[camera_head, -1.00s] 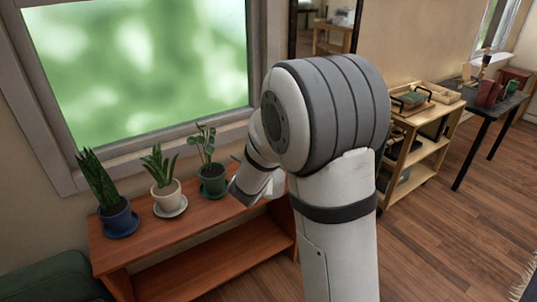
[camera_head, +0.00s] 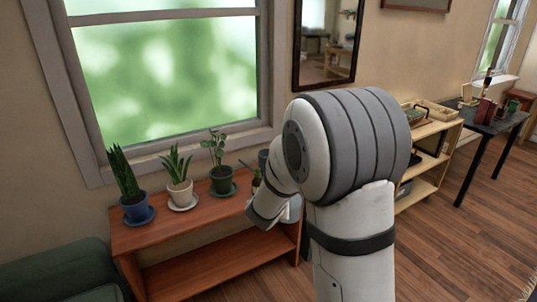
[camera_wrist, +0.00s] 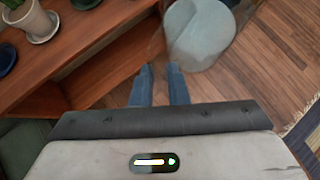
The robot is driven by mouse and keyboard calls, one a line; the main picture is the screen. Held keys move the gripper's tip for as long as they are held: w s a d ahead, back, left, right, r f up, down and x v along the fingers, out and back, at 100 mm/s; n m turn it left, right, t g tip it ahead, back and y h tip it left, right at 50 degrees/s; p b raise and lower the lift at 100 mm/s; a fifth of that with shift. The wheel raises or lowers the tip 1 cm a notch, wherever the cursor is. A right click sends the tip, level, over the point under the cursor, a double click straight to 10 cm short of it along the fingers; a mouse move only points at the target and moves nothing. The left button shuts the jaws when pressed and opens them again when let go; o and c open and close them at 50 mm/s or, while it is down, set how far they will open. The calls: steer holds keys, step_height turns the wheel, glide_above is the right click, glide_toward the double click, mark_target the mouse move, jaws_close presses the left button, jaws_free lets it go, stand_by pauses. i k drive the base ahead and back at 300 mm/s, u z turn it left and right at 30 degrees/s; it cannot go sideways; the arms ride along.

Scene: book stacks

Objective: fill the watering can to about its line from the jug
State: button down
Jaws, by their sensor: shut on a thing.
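In the wrist view, my gripper (camera_wrist: 160,82) shows as two blue-grey fingers. They are shut at the near side of a clear, round vessel (camera_wrist: 200,38), which seems to be the jug. Its pale, round inside looks like a liquid surface, but it is blurred. The grip point itself is hard to make out. In the head view, a pale grey part of a vessel (camera_head: 293,209) shows beside my wrist, in front of the shelf's right end. My arm hides most of it. I cannot make out the watering can or its line in either view.
A reddish wooden shelf (camera_head: 165,236) stands under the window with several potted plants, including a blue pot (camera_head: 135,208), a white pot (camera_head: 180,194) and a green pot (camera_head: 222,179). A green couch (camera_head: 65,272) is at lower left. Open wooden floor (camera_head: 450,235) lies to the right.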

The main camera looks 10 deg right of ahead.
mark_target(263, 154)
steer(key=z, duration=0.5)
steer(key=i, duration=1.65)
steer(key=u, duration=0.05)
